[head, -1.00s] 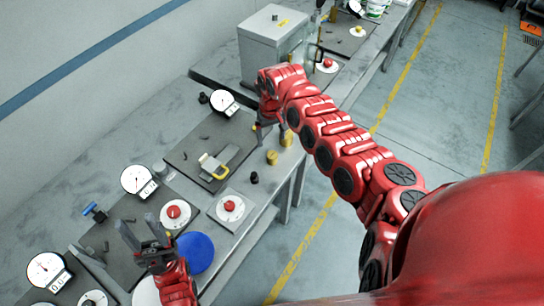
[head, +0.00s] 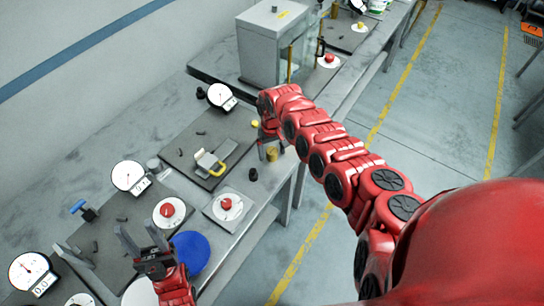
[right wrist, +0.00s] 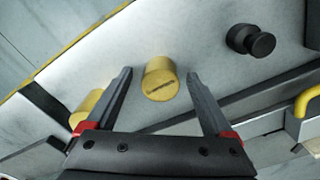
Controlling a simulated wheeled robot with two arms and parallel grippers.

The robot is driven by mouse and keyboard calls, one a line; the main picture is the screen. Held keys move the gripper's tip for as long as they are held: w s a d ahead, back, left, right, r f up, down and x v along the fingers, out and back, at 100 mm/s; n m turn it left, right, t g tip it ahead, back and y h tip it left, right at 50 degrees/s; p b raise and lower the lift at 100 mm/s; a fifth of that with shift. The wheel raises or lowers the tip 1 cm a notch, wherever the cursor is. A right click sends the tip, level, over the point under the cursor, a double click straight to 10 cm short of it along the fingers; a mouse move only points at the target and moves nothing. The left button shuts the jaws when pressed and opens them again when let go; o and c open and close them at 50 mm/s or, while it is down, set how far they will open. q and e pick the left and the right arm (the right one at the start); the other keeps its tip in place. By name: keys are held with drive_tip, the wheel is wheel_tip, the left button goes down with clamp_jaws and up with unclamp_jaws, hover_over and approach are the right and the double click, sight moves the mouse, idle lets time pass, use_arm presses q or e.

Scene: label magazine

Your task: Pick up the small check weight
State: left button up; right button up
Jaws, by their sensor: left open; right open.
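A brass cylindrical weight (right wrist: 160,82) stands on the bench between the two fingers of my right gripper (right wrist: 158,74), which is open. The fingers are apart from it on both sides. The same brass weight (head: 272,155) shows below my right gripper (head: 270,147) in the head view. A second brass weight (right wrist: 84,108) is partly hidden behind the left finger in the wrist view. A black knobbed weight (right wrist: 250,40) stands to the upper right there, and in the head view (head: 253,174). I cannot tell which is the small check weight. My left gripper (head: 137,232) is open and empty.
A dark mat with a yellow-handled tool (head: 212,163) lies beside the weights. A white plate with a red knob (head: 227,204), a blue disc (head: 190,250) and dial gauges (head: 128,176) stand along the bench. The bench's front edge is close to the brass weights.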

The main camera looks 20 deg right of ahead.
drive_tip(key=shift+r, duration=0.1)
drive_tip(key=shift+c, duration=0.4)
clamp_jaws()
